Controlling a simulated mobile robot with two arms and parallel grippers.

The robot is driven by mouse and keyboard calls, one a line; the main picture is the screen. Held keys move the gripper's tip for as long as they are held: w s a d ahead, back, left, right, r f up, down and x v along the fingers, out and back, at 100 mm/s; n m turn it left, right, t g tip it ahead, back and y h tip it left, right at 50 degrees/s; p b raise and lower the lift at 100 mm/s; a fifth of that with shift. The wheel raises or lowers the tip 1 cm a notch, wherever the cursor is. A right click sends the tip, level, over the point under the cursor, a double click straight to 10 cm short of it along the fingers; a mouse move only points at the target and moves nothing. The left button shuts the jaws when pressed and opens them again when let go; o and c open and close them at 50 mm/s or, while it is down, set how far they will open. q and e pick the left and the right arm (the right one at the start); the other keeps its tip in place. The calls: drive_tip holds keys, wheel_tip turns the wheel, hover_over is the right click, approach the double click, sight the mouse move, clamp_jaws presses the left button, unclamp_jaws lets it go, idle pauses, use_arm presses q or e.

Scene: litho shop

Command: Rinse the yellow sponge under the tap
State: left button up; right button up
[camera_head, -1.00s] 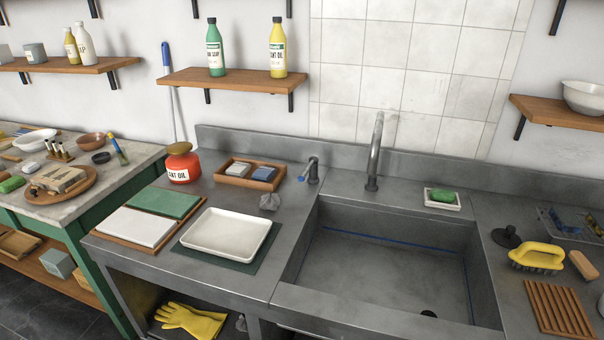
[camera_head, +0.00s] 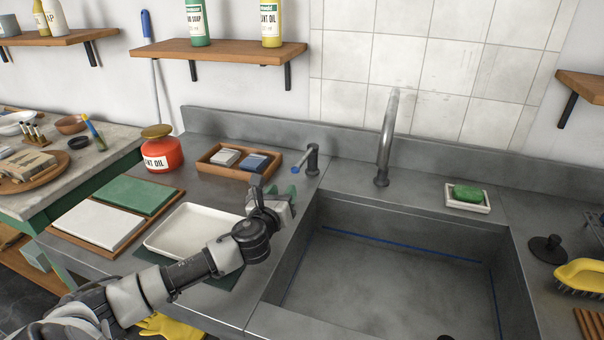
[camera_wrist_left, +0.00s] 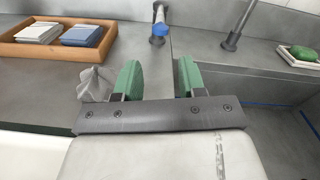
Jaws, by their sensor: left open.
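I cannot make out a yellow sponge in either view. My left gripper (camera_head: 280,193) is over the counter just left of the sink, in front of the lever. Its green-padded fingers (camera_wrist_left: 158,80) are apart with nothing between them. My right gripper is out of view.
A wooden tray (camera_head: 212,171) holds grey-white and blue blocks. A crumpled grey thing (camera_wrist_left: 94,84) lies beside the left finger. A white tray (camera_head: 170,252) is under my arm. A green block sits in a dish (camera_head: 480,206). A yellow brush (camera_head: 582,274) is right.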

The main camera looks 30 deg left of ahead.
sight(293, 172)
use_arm(q)
drive_tip(key=x, duration=0.3)
drive_tip(key=shift+w+a+r, duration=0.1)
drive_tip(key=shift+r, duration=0.3)
drive_tip(key=x, duration=0.6)
drive_tip(key=shift+w+f, duration=0.1)
drive_tip(key=shift+w+a, duration=0.1)
drive_tip(key=shift+w, duration=0.3)
drive_tip(key=shift+c, duration=0.8)
clamp_jaws()
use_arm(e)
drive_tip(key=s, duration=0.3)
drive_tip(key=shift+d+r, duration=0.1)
